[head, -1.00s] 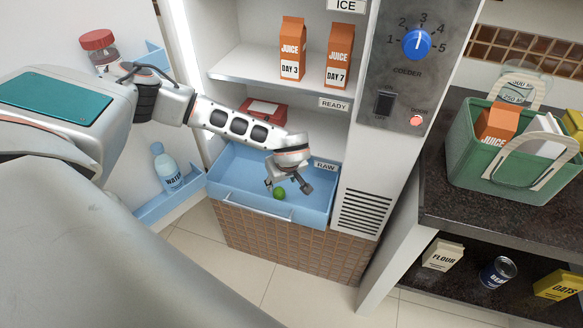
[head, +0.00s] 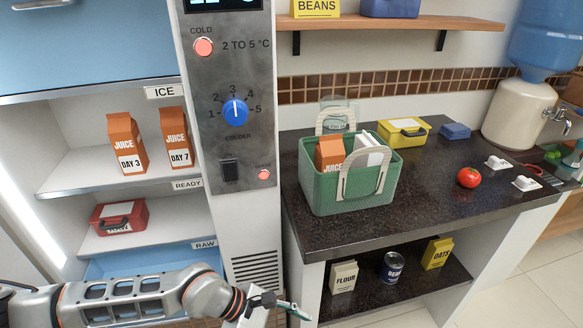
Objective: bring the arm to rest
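My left arm reaches in from the lower left, in front of the fridge's RAW section. My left gripper (head: 285,308) is at the bottom edge, below the silver control panel and its vent. Its fingers are seen at a slant, so I cannot tell whether they are open or shut. I see no object in it. My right gripper is out of view. The blue RAW drawer (head: 130,262) is mostly hidden behind my arm, and its inside is not visible.
The fridge holds juice cartons (head: 126,143) and a red box (head: 119,217). To the right, a dark counter (head: 430,190) carries a green basket (head: 330,200), a yellow box (head: 403,133) and a tomato (head: 469,178). A lower shelf holds flour (head: 343,277), beans (head: 391,268) and oats (head: 437,252).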

